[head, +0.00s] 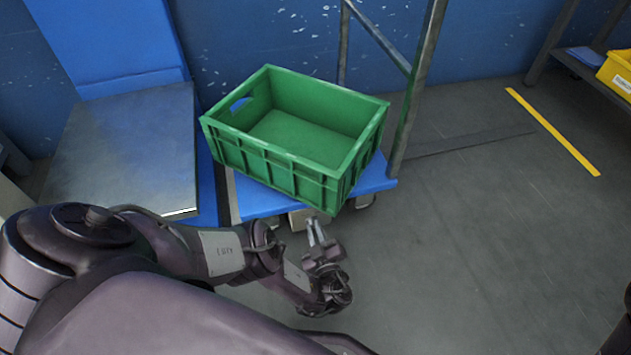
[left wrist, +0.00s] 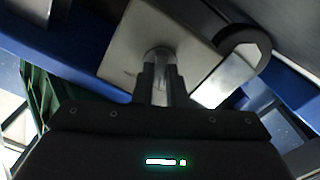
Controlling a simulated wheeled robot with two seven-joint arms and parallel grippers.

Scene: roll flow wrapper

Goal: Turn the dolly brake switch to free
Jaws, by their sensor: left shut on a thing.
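The blue dolly (head: 262,203) stands on the floor with a green crate on its deck. Below the deck's front edge is a pale grey box (head: 300,218), which I take to be the brake switch housing. In the left wrist view it is a square metal plate (left wrist: 127,62) with a round knob (left wrist: 158,54) at its middle. My left gripper (head: 316,232) reaches up to it from the front, under the crate's near corner. In the left wrist view the fingers (left wrist: 158,78) are shut on the knob. Its setting cannot be read. My right gripper is not in view.
The green crate (head: 340,160) overhangs the dolly's near corner close to my left gripper. A steel-topped platform (head: 130,150) stands to the left. A metal post (head: 418,85) rises behind right. The floor (head: 480,230) at right is clear.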

